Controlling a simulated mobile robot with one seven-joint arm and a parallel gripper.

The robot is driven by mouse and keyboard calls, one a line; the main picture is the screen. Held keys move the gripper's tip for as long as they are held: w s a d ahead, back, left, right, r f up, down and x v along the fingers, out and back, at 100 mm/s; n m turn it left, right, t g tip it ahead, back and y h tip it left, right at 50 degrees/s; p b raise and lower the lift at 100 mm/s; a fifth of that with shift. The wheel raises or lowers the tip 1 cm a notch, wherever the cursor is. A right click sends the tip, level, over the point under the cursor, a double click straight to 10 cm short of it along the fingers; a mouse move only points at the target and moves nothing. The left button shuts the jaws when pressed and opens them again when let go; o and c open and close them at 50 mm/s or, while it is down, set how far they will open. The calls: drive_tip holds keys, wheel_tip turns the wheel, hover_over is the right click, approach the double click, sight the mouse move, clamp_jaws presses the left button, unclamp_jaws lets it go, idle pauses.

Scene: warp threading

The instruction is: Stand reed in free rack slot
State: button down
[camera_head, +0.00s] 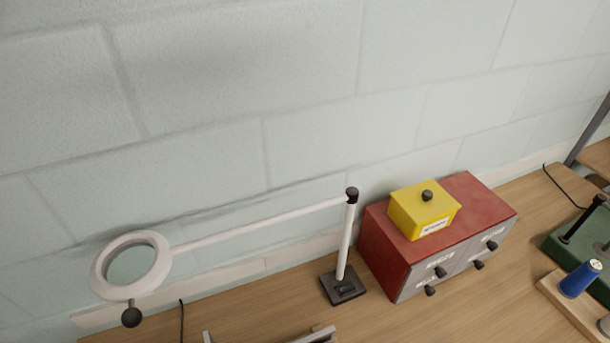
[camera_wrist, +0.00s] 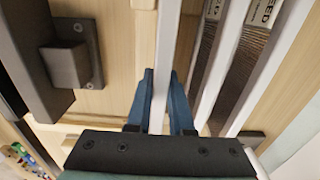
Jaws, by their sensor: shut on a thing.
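In the wrist view, my gripper (camera_wrist: 162,92) has its two blue fingers shut on a pale, narrow bar that I take to be the reed (camera_wrist: 166,45). The bar runs up out of the picture between the fingers, and its lower end is hidden by the gripper body. To the right, other reeds (camera_wrist: 243,70) stand side by side, with pale edge bars, dark faces and a white label reading "REED". Whether the held reed sits in a slot is hidden. The head view does not show my gripper.
A dark block with a bracket (camera_wrist: 68,64) stands left of my fingers. In the head view, a ring magnifier (camera_head: 100,272) on a long arm, a red drawer cabinet (camera_head: 385,258) with a yellow box (camera_head: 424,215), and a blue spool (camera_head: 580,280) stand along the wall.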

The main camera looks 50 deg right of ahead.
drive_tip(key=shift+f+b, duration=0.35)
drive_tip(key=shift+f, duration=0.15)
idle(0.4)
drive_tip(key=c, duration=0.7)
unclamp_jaws()
wheel_tip(320, 180, up, 13)
drive_tip(key=shift+r+b, duration=0.1)
drive_tip(key=shift+b, duration=0.6)
